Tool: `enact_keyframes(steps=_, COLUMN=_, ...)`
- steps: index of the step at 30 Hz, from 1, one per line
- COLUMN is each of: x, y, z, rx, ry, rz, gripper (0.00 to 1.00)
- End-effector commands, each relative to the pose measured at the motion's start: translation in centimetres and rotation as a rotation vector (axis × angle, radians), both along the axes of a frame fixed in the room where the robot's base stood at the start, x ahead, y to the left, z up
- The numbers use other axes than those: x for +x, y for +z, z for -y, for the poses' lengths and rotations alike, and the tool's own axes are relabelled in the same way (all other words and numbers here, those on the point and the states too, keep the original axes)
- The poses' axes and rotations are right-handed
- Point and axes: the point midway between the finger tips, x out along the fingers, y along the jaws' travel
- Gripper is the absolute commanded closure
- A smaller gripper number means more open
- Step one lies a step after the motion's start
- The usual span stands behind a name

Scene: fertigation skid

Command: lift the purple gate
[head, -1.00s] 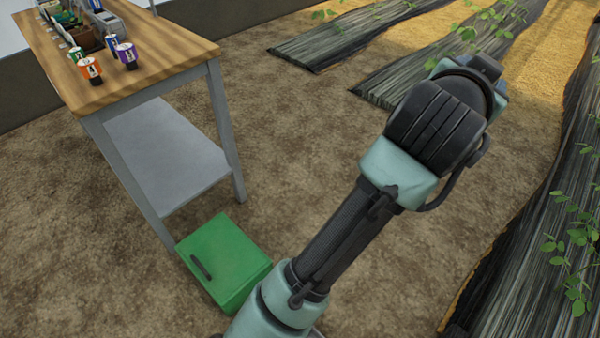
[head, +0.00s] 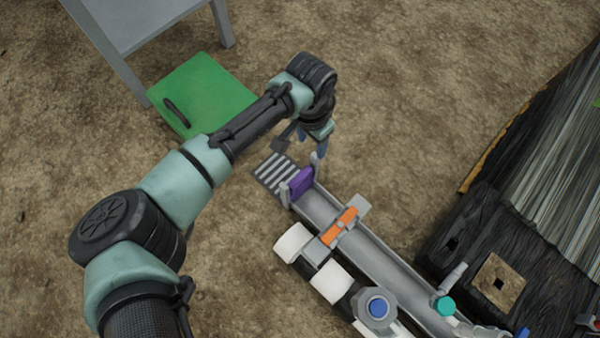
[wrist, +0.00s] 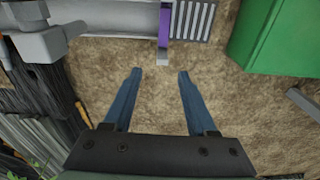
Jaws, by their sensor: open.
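The purple gate (head: 302,183) stands upright across the far end of a grey channel (head: 322,211), between light grey posts. In the wrist view the gate (wrist: 164,24) shows nearly edge-on as a narrow purple strip with a pale end piece at its lower end. My gripper (head: 323,149) is near the gate, beside and apparently above that end of the channel. In the wrist view its two blue fingers (wrist: 159,71) are spread apart with nothing between them. The gate's pale end lies just beyond the fingertips, and I see no contact.
A slotted grate (head: 275,175) adjoins the gate. An orange gate or bar (head: 340,226) crosses the channel further along. A blue-topped part (head: 377,307) and a teal knob (head: 445,306) are nearer. A green box (head: 205,92) and table leg stand behind; bare soil lies right.

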Motion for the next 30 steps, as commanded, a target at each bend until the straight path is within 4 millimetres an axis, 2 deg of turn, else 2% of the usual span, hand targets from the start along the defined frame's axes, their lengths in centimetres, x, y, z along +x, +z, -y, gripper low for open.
enact_keyframes(steps=1, x=-0.5, y=-1.6, z=-1.1, rx=0.018, ry=0.012, rz=-0.023, gripper=0.43)
enact_keyframes(steps=6, x=-1.3, y=-3.2, z=-2.5, rx=0.045, ry=0.026, rz=-0.059, gripper=0.43)
enact_keyframes(steps=11, x=-1.4, y=-5.0, z=-2.5, rx=0.044, ry=0.027, rz=-0.061, gripper=0.43)
enact_keyframes(steps=24, x=-1.3, y=-12.5, z=-2.5, rx=0.045, ry=0.027, rz=-0.059, gripper=0.43)
enact_keyframes(steps=30, x=-1.3, y=-14.7, z=-2.4, rx=0.043, ry=0.027, rz=-0.059, gripper=0.43)
